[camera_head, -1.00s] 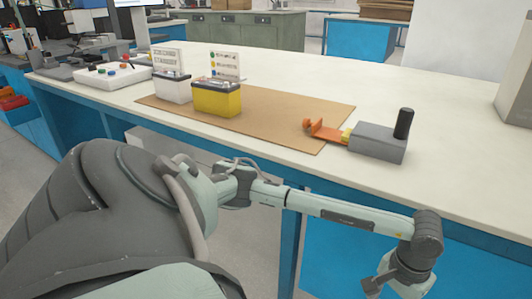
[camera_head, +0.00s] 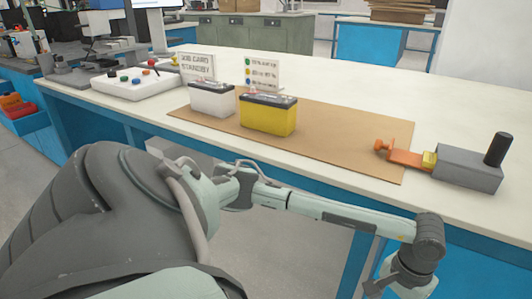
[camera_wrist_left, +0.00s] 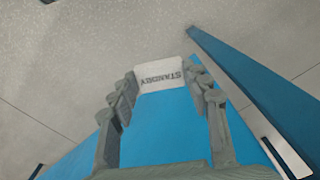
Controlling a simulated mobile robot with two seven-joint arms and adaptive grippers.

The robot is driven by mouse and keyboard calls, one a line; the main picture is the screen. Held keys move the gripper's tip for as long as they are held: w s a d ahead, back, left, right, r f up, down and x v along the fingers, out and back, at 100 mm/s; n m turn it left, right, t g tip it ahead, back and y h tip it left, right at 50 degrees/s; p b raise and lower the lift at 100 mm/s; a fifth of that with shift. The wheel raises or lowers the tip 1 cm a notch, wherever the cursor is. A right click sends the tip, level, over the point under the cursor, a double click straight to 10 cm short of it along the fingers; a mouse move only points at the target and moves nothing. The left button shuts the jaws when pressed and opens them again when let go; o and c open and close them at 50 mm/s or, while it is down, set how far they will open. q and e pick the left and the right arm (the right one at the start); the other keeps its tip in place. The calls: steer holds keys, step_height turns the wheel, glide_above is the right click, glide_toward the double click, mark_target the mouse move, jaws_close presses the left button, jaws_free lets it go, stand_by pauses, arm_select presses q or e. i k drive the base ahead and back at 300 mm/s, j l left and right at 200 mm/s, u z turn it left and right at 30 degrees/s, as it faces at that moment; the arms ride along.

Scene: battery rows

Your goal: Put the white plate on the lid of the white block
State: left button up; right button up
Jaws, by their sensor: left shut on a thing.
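The white block (camera_head: 211,101) stands upright on the brown mat (camera_head: 340,147), with a dark-edged lid (camera_head: 212,86) on top. My right gripper is not in view.
A yellow block (camera_head: 268,117) stands right of the white one. A job card (camera_head: 197,65) and a card with coloured dots (camera_head: 262,73) stand behind. A grey clamp-like device (camera_head: 467,168) is at right, a white button box (camera_head: 135,83) at left. The bench's back is clear.

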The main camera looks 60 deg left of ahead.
mark_target(211, 84)
steer(key=k+j, duration=0.15)
steer(key=j, duration=0.25)
steer(key=k+j, duration=0.15)
steer(key=j, duration=0.25)
steer(key=k+j, duration=0.1)
steer(key=j, duration=0.3)
steer(key=k+j, duration=0.15)
steer(key=j, duration=0.25)
steer(key=k+j, duration=0.15)
steer(key=j, duration=0.25)
steer(key=k+j, duration=0.15)
steer(key=j, duration=0.25)
steer(key=k+j, duration=0.15)
steer(key=j, duration=0.2)
steer(key=i+j+z, duration=0.05)
